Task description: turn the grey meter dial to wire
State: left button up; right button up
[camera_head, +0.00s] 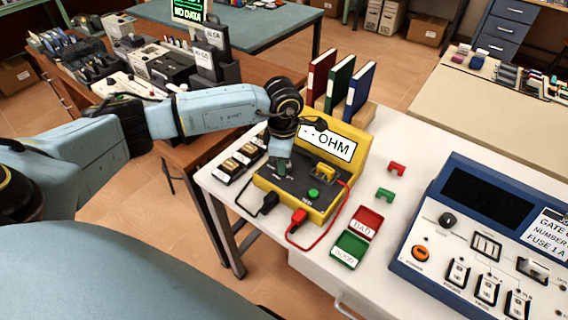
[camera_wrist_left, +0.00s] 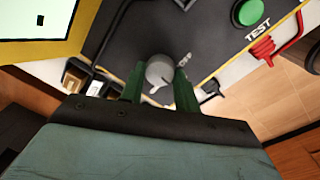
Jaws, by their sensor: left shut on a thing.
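The yellow meter (camera_head: 328,197) stands on the white table, its screen (camera_head: 330,142) reading "- - OHM". In the left wrist view, the grey dial (camera_wrist_left: 160,72) sits on the meter's dark panel (camera_wrist_left: 130,35) between the green fingers of my left gripper (camera_wrist_left: 160,88). The fingers are shut on the dial, one on each side. In the head view the left gripper (camera_head: 281,164) reaches down onto the left part of the panel, and the dial is hidden there. The dial's setting cannot be read. My right gripper is not in view.
A green button (camera_head: 313,194) marked TEST and a yellow part (camera_head: 325,171) are on the panel. A black plug (camera_head: 268,202) and red plug (camera_head: 299,217) are at its front. Red (camera_head: 367,222) and green (camera_head: 349,250) trays lie nearby. A blue console (camera_head: 480,235) stands right.

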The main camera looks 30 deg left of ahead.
pick_arm(q)
jog(key=m+b, duration=0.1)
jog(key=m, duration=0.1)
jog(key=shift+m+b, duration=0.3)
jog(key=shift+m, duration=0.1)
jog(key=m+b, duration=0.1)
jog(key=m, duration=0.2)
jog(key=shift+w+m+b, duration=0.1)
jog(key=shift+m+b, duration=0.2)
jog(key=shift+b, duration=0.1)
jog(key=shift+m, duration=0.4)
jog(key=shift+b, duration=0.3)
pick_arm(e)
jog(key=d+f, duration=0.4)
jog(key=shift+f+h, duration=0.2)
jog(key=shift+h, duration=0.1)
pick_arm(q)
jog(key=shift+m, duration=0.3)
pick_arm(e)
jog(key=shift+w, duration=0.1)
pick_arm(q)
jog(key=o, duration=1)
jog(key=shift+c, duration=0.2)
